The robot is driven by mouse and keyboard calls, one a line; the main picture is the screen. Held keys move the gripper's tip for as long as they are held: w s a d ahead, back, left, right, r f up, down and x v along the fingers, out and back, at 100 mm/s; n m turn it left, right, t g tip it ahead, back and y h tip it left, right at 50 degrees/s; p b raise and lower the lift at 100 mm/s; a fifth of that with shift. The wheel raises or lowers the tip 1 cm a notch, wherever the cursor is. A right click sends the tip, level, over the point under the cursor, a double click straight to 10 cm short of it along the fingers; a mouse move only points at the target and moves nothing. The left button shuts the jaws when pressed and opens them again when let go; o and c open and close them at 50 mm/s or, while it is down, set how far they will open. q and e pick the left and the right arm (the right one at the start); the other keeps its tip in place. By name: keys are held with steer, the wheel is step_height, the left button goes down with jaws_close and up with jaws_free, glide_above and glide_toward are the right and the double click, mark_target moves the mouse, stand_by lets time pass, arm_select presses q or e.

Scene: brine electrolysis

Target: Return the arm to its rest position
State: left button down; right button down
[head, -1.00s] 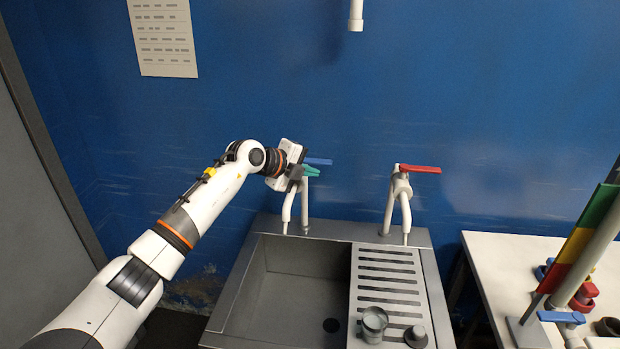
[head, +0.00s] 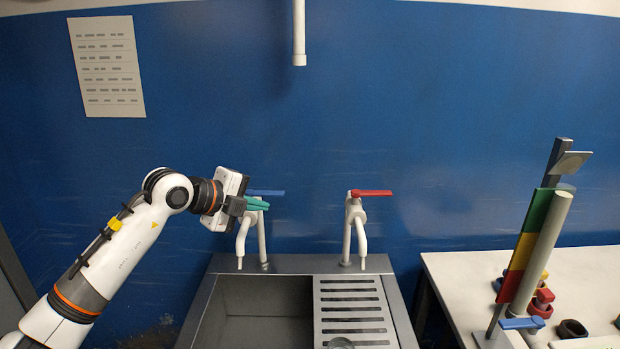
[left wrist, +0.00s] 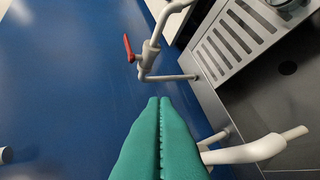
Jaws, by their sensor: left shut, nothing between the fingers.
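My left arm (head: 125,235) reaches in from the left in the head view. Its left gripper (head: 257,204) has green fingers that are shut and empty. The fingers are just in front of the blue-handled tap (head: 262,230) at the sink's back left; I cannot tell whether they touch it. In the left wrist view the green fingers (left wrist: 160,105) lie together, with the white spout (left wrist: 255,150) at lower right. The red-handled tap (head: 355,225) stands to the right, and it also shows in the left wrist view (left wrist: 150,55). My right gripper is not in view.
A white table (head: 450,275) at right bears a striped stand (head: 530,240) and coloured pieces. A white pipe (head: 299,40) hangs above. The blue wall is close behind the taps.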

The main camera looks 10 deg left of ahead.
arm_select(q)
steer(key=s+d+r+n+t+h, duration=0.25)
steer(key=s+d+t+h, duration=0.35)
steer(key=s+d+h, duration=0.35)
steer(key=s+a+f+n+y, duration=0.4)
steer(key=a+f+n+y, duration=0.3)
steer(key=f+n+y, duration=0.35)
steer(key=s+a+f+n+y, duration=0.4)
steer(key=a+f+n+y, duration=0.2)
steer(key=f+n+y, duration=0.4)
steer(key=s+d+f+g+h, duration=0.2)
steer(key=s+f+g, duration=0.5)
steer(key=s, duration=0.4)
steer(key=s+d+f+g+h, duration=0.15)
steer(key=s+f+g, duration=0.35)
steer(key=s+f, duration=0.55)
step_height(320, 180, down, 24)
steer(key=s+g, duration=0.2)
steer(key=s+a+f+b, duration=0.1)
steer(key=s+a+f, duration=0.2)
steer(key=s+f, duration=1.3)
steer(key=shift+s+a+f+g, duration=0.15)
steer(key=shift+s+f+g, duration=0.25)
steer(key=shift+f, duration=0.05)
